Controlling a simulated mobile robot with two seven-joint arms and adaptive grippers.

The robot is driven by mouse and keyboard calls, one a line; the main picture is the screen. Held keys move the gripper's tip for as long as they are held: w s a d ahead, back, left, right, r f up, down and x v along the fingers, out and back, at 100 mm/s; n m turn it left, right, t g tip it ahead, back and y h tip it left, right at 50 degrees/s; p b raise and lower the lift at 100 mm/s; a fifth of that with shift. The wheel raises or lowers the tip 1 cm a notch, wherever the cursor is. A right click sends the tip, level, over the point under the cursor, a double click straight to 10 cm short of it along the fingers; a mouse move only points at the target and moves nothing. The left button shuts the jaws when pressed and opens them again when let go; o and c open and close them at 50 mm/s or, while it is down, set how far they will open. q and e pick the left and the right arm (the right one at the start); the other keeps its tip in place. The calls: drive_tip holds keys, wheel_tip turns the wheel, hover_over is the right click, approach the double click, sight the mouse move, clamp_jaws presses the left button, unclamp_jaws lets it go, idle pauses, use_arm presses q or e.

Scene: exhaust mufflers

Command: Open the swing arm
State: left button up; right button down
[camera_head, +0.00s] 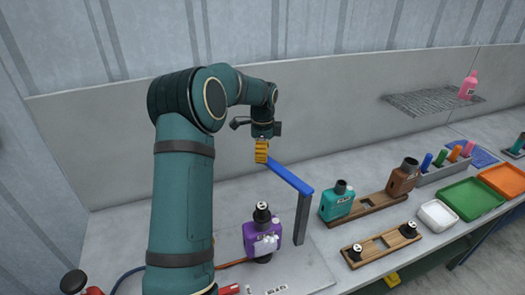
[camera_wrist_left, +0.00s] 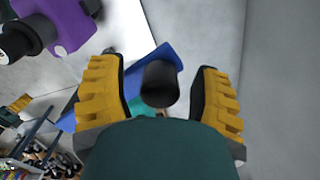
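The swing arm (camera_head: 290,176) is a blue bar on top of an upright grey post (camera_head: 302,218). Its free end reaches back and left toward my left gripper (camera_head: 261,151). In the left wrist view, the blue bar (camera_wrist_left: 136,70) runs behind the fingers, and a short black cylinder (camera_wrist_left: 159,84) stands out at its end. My left gripper (camera_wrist_left: 160,75) is open, with a yellow finger on each side of this cylinder and a visible gap to both. The fingers look apart from it. My right gripper is not in view.
A purple muffler-like unit (camera_head: 262,238) with a black top stands below the swing arm. Teal (camera_head: 337,205) and brown (camera_head: 403,180) units sit on a wooden rack at right. A white tray (camera_head: 438,216) and green tray (camera_head: 470,198) lie further right. A wall stands behind.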

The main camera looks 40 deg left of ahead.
use_arm(q)
wheel_tip(320, 180, up, 12)
idle(0.7)
idle(0.6)
